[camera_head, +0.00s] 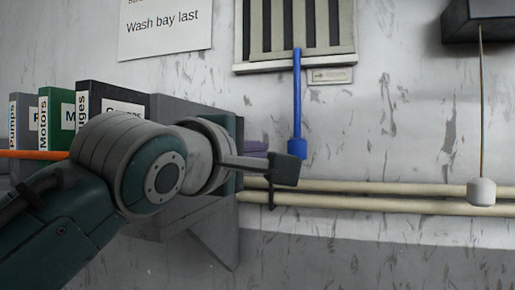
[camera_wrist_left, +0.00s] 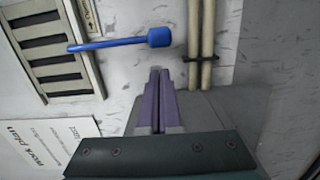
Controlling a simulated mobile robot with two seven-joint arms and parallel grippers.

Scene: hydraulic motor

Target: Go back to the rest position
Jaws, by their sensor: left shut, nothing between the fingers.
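My left gripper (camera_head: 258,148) is in the middle of the head view, partly hidden behind my own wrist parts. In the left wrist view its two purple fingers (camera_wrist_left: 159,78) lie side by side, shut, with nothing between them. A blue rod with a thicker blue end (camera_head: 297,148) hangs below the wall vent, just right of the gripper in the head view. In the left wrist view the blue rod (camera_wrist_left: 110,44) shows beyond the fingertips, with a visible gap. My right gripper is in neither view.
A grey wall shelf (camera_head: 215,222) holds several binders (camera_head: 57,118), partly behind my left arm. A slatted vent (camera_head: 300,67) is above. Two beige pipes (camera_head: 390,205) run along the wall. A white weight (camera_head: 481,192) hangs on a cord from a dark box (camera_head: 480,20) at right.

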